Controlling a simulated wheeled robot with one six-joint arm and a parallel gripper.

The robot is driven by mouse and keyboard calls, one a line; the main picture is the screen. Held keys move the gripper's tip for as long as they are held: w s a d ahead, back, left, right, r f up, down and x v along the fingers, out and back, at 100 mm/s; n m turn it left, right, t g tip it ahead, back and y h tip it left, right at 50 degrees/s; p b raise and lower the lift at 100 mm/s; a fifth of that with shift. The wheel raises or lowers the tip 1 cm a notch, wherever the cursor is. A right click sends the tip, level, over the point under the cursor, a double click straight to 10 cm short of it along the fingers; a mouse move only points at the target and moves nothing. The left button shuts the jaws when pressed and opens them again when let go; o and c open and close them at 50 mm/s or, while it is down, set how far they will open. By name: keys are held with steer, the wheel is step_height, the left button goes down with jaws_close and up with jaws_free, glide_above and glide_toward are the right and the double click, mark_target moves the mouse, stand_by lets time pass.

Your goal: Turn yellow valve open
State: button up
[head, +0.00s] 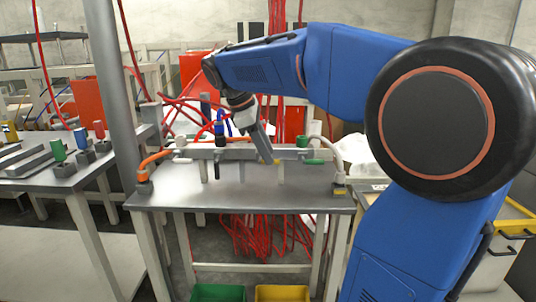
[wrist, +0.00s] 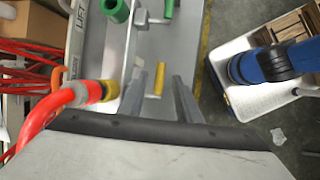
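The yellow valve handle (wrist: 159,78) is a short yellow bar in the middle of the wrist view. In the head view only a small yellow piece (head: 277,161) of it shows by the pipe, just at my gripper's tip. My gripper (wrist: 158,85) is open, with one grey finger on each side of the handle in the picture. I cannot tell whether the fingers are level with the handle or still above it; no contact is visible. In the head view my gripper (head: 268,150) points down at the pipe from above, and its fingers partly hide the valve.
The grey pipe (head: 240,154) runs along the metal table (head: 240,196). A green handle (head: 314,162), a white handle (head: 182,160) and a dark upright handle (head: 218,135) sit along it. An orange hose (head: 154,160) joins at left. A red hose (wrist: 45,110) lies left of my gripper in the wrist view.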

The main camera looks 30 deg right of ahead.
steer(key=shift+d+f, duration=0.3)
steer(key=shift+f, duration=0.35)
steer(key=shift+c, duration=0.7)
jaws_close()
